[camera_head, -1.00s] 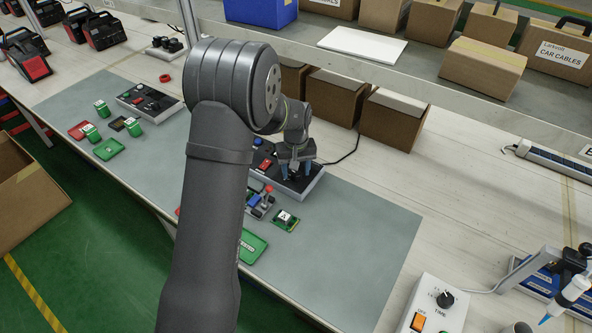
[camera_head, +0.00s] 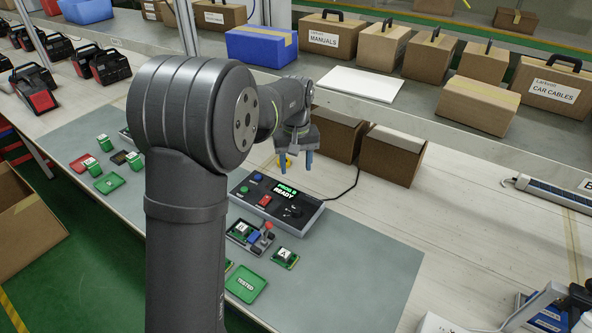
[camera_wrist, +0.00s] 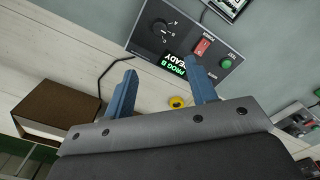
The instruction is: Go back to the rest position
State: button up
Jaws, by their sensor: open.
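My gripper (camera_head: 295,162) has two blue fingers, spread apart with nothing between them. It hangs in the air above and behind the programmer box (camera_head: 277,203), apart from it. The box is dark-topped with a red switch, a knob, blue and green buttons and a lit screen reading "PROG B READY". In the wrist view, the open fingers (camera_wrist: 160,90) point toward the box (camera_wrist: 190,35), which lies beyond them. A small yellow round object (camera_wrist: 176,102) shows between the fingers there.
In front of the box are a small test fixture (camera_head: 250,235), a green board marked A (camera_head: 285,257) and a green "TESTED" tray (camera_head: 245,284). Brown cartons (camera_head: 392,155) stand behind under a shelf (camera_head: 430,115) carrying several boxes. The right part of the grey mat (camera_head: 375,255) is clear.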

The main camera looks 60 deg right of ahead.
aim_at(296, 209)
notch_tip(296, 209, down, 18)
jog(key=shift+r, duration=0.25)
dwell(0.6)
notch_tip(296, 209, up, 17)
notch_tip(296, 209, down, 17)
jog(key=shift+f, duration=0.1)
jog(key=n, duration=0.9)
notch_tip(296, 209, up, 12)
jog(key=shift+f, duration=0.25)
dwell(0.7)
